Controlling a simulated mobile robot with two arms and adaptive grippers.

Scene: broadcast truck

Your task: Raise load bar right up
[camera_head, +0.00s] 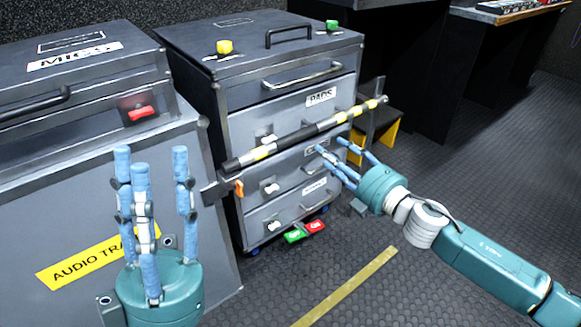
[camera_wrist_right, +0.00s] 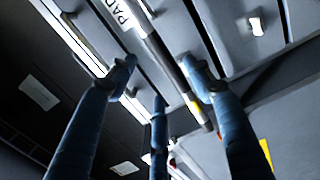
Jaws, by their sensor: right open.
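The load bar (camera_head: 305,133) is a black bar with yellow bands, lying across the front of the grey drawer cart. It slopes up to the right, from a left bracket with an orange latch (camera_head: 238,188) to a grey upright (camera_head: 373,112). My right gripper (camera_head: 330,154) is open just below the bar's right half. In the right wrist view the bar (camera_wrist_right: 178,75) runs between the spread fingers of the right gripper (camera_wrist_right: 160,78), which are not closed on it. My left gripper (camera_head: 152,160) is open and empty, fingers up, before the audio trunk.
The drawer cart (camera_head: 262,110) has white latches and a PADS label. The grey audio trunk (camera_head: 75,205) with a MICS case (camera_head: 80,75) stands left. A black and yellow step (camera_head: 385,130) is behind the bar's right end. Green and red pedals (camera_head: 305,231) are low down. Floor at right is clear.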

